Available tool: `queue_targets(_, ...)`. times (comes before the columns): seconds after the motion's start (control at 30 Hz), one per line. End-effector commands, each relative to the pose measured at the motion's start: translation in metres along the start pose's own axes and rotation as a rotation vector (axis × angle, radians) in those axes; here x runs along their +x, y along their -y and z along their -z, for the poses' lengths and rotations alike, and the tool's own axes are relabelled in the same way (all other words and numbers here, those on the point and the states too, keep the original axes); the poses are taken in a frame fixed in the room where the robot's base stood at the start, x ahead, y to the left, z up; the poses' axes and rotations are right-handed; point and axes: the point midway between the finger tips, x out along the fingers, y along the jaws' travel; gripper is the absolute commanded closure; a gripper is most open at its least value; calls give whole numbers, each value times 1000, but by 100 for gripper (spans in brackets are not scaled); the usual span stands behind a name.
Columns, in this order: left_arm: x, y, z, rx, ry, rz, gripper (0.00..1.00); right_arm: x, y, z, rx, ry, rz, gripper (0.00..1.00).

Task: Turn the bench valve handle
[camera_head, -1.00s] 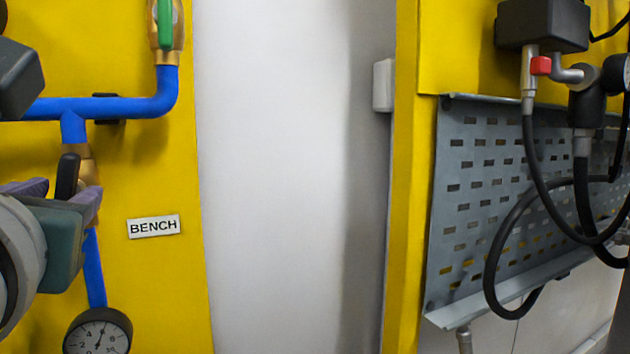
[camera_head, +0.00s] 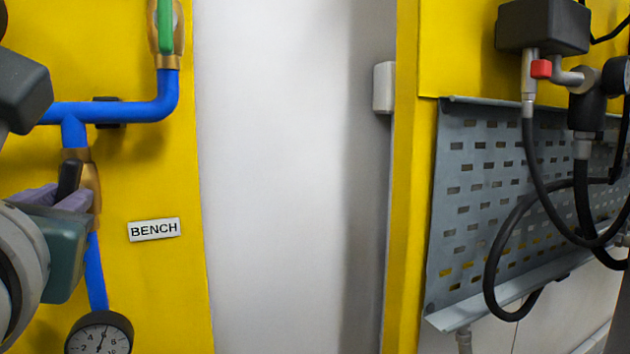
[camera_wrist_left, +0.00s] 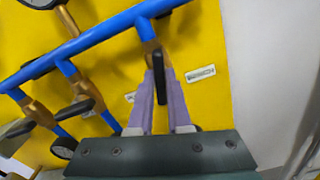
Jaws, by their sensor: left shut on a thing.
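The bench valve handle (camera_head: 69,180) is a black lever on a brass valve body (camera_head: 92,185) in the blue pipe, left of the BENCH label (camera_head: 153,230) in the head view. My left gripper (camera_head: 58,197), with purple fingers and a teal body, is shut on the handle. In the left wrist view the black handle (camera_wrist_left: 161,82) runs between the two purple fingers (camera_wrist_left: 159,88) and points toward the gripper's body. The fingers hide part of the handle's sides. My right gripper is in neither view.
A green-handled valve (camera_head: 165,25) sits higher on the blue pipe (camera_head: 130,111). A round gauge (camera_head: 99,336) is below the bench valve. A second black-handled valve (camera_wrist_left: 80,107) shows in the wrist view. Black hoses (camera_head: 490,270) hang at the far right.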

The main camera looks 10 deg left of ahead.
Motion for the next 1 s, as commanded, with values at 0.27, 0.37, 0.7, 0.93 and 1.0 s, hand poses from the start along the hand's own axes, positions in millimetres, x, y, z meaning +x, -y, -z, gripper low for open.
queue_targets(0.27, 0, -2, -4, 173, -6, -1, 100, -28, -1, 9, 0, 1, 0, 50)
queue_targets(0.37, 0, -1, -5, 262, -7, 1, 100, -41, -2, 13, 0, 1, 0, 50)
queue_targets(0.7, 0, -1, -4, 586, -7, 3, 100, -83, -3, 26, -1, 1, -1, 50)
queue_targets(0.93, 0, 0, -4, 805, -6, 4, 100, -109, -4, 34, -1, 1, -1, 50)
queue_targets(1.0, 0, 0, -4, 869, -6, 5, 100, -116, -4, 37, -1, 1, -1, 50)
